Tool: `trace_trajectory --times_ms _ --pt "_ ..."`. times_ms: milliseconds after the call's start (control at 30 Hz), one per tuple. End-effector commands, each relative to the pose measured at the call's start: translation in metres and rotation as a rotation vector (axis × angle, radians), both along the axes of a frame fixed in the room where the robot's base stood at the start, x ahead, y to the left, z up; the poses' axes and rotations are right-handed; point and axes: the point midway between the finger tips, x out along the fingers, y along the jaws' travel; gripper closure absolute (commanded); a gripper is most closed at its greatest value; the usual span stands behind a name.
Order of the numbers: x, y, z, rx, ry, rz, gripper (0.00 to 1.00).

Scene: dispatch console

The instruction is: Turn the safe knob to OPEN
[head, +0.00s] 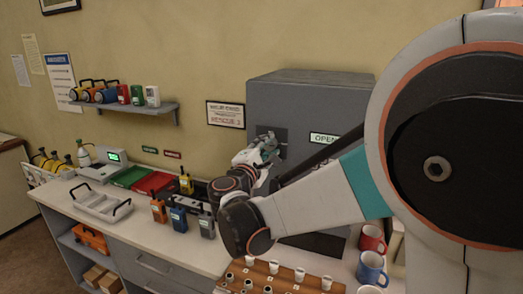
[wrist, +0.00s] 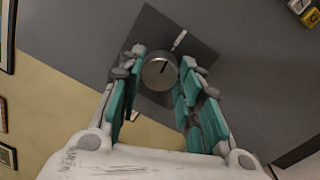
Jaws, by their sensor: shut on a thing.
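The grey safe (head: 300,92) stands on the counter, with a green-lettered OPEN sign (head: 325,138) on its front. In the wrist view the round metal safe knob (wrist: 158,75) sits on a dark square plate (wrist: 160,28), with a short dark line on its face. A small pale mark (wrist: 180,39) is on the plate just beyond the knob. My gripper (wrist: 162,66) is shut on the knob, one teal finger on each side. In the head view my gripper (head: 267,146) is at the safe front, left of the OPEN sign, and hides the knob.
Handheld radios (head: 178,219) stand on the counter below my arm. A wooden board (head: 275,278) with several small white cups and red and blue mugs (head: 371,268) are at the front right. A wall shelf (head: 140,108) holds several items at left.

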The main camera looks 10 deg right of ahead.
Motion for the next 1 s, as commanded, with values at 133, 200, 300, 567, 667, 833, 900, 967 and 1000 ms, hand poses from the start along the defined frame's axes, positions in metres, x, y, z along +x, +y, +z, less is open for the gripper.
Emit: trace_trajectory --times_ms 133,200,300,567,667,833,900,967,1000 --pt "-0.0001 -0.0001 -0.0007 0.059 -0.042 -0.001 0.91" --pt "-0.0001 0.0000 -0.0006 0.080 -0.057 -0.001 0.91" --pt "-0.0001 -0.0001 -0.0007 0.101 -0.073 -0.001 0.91" --pt "-0.0002 -0.0002 -0.0007 0.124 -0.089 -0.001 0.91" --pt "-0.0002 -0.0002 -0.0007 0.125 -0.089 -0.001 0.91" --pt "-0.0001 -0.0002 -0.0008 0.125 -0.089 0.000 0.91" --pt "-0.0001 -0.0002 -0.0008 0.124 -0.089 -0.001 0.61" --pt "-0.0001 -0.0002 -0.0007 0.124 -0.089 -0.001 0.47" --pt "-0.0001 -0.0002 -0.0006 0.124 -0.089 -0.001 0.47"
